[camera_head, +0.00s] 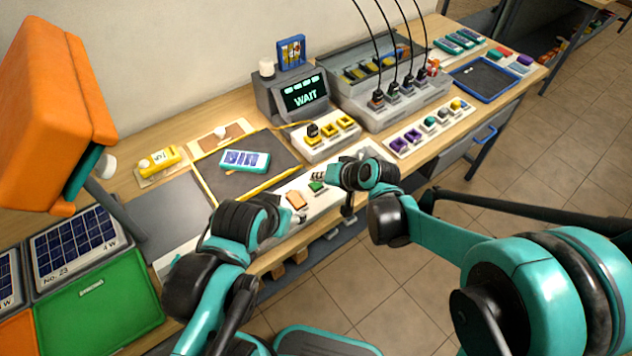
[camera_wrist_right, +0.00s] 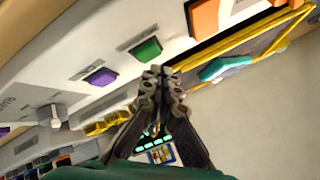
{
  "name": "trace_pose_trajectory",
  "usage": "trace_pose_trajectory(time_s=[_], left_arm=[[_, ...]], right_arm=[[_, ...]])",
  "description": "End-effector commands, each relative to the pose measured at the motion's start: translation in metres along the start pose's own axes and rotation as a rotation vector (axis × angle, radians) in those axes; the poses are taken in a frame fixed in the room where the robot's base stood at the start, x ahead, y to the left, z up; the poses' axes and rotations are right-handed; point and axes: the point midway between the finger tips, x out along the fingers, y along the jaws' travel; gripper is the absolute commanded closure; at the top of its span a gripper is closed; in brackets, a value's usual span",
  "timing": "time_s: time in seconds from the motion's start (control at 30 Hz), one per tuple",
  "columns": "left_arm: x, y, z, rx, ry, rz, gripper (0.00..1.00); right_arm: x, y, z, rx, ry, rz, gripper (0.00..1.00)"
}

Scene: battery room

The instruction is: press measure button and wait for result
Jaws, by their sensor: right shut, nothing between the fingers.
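The tester (camera_head: 262,95) stands against the wall, and its dark screen (camera_head: 306,93) reads WAIT in green letters. In front of it a pale control strip (camera_head: 333,190) carries a green button (camera_head: 317,187) and an orange button (camera_head: 296,200). The right wrist view shows the green button (camera_wrist_right: 146,50), a purple button (camera_wrist_right: 100,76) and the orange button (camera_wrist_right: 205,18). My right gripper (camera_wrist_right: 161,72) is shut and empty, its tips close beside the green button; I cannot tell whether they touch. My left gripper (camera_head: 270,212) is over the strip's front, its fingers unclear.
A teal and white battery pack (camera_head: 258,161) lies on a dark mat with a yellow edge (camera_head: 213,181). A yellow block (camera_head: 160,157) is left of it. A charger with black cables (camera_head: 372,112) stands right of the tester. A green tray (camera_head: 100,310) is at front left.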

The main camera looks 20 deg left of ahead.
Motion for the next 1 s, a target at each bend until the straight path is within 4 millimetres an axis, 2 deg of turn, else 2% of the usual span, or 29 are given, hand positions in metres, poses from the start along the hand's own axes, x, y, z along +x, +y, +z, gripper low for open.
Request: trace_pose_trajectory(time_s=[0.37, 0.8, 1.0], left_arm=[[-0.002, 0.0, -0.001, 0.0, 0.0, 0.0, 0.44], [-0.029, 0.0, -0.021, 0.0, 0.0, 0.0, 0.44], [-0.032, 0.0, -0.023, 0.0, 0.0, 0.0, 0.44]], right_arm=[[-0.002, -0.002, -0.002, 0.0, 0.0, 0.0, 1.0], [-0.032, -0.023, -0.023, 0.0, 0.0, 0.0, 1.0], [-0.035, -0.026, -0.026, 0.0, 0.0, 0.0, 1.0]])
